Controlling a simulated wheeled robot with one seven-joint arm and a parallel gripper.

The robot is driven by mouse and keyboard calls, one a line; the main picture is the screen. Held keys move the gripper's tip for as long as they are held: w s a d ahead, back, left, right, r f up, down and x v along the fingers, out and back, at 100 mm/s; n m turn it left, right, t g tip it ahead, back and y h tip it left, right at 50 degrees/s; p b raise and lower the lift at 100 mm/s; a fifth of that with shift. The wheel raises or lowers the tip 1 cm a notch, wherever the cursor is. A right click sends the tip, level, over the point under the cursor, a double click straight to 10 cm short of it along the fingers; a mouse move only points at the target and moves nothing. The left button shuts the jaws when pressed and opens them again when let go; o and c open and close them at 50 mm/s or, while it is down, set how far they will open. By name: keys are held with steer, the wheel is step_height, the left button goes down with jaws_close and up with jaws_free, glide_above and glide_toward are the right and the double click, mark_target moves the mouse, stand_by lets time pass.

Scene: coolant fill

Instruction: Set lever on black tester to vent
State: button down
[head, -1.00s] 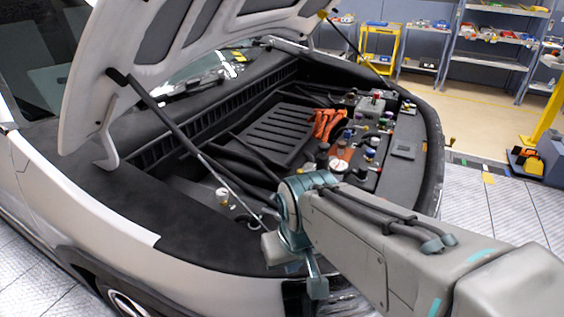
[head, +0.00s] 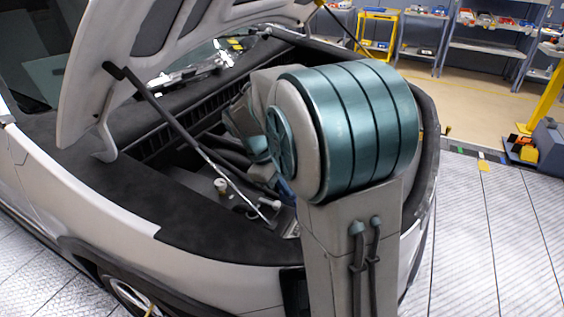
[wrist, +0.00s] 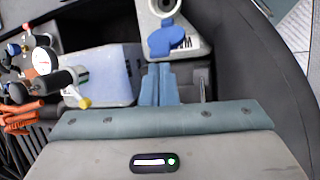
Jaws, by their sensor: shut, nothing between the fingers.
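In the wrist view, a round white-faced gauge (wrist: 44,61) with a red mark stands at the left. Beside it are a black cylindrical part (wrist: 50,84) and a small yellow knob (wrist: 85,102). These look like parts of the black tester, but I cannot tell which part is its lever or how it is set. My gripper (wrist: 160,70) is shut and empty, to the right of the gauge and apart from it. In the head view my arm covers the gripper and most of the right side of the engine bay.
A pale translucent tank (wrist: 108,72) lies between gauge and gripper. A grey reservoir (wrist: 190,48) with a blue part (wrist: 170,40) lies just beyond my fingertips. Orange cables (wrist: 20,118) are at left. The raised hood (head: 85,90) and its strut (head: 170,125) border the bay.

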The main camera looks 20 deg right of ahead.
steer(key=w+f+n+h+p, duration=0.1)
steer(key=w+f+n+h, duration=0.2)
steer(key=w, duration=0.6)
steer(key=w+a+f+n+h, duration=0.1)
steer(key=w+f+n+h, duration=0.2)
steer(key=w+n+h, duration=0.3)
steer(key=w, duration=0.3)
steer(key=shift+a+f+h+p, duration=0.3)
steer(key=shift+f+p, duration=0.05)
steer(key=shift+p, duration=0.05)
steer(key=shift+w, duration=0.1)
steer(key=p+x, duration=0.2)
steer(key=x, duration=0.8)
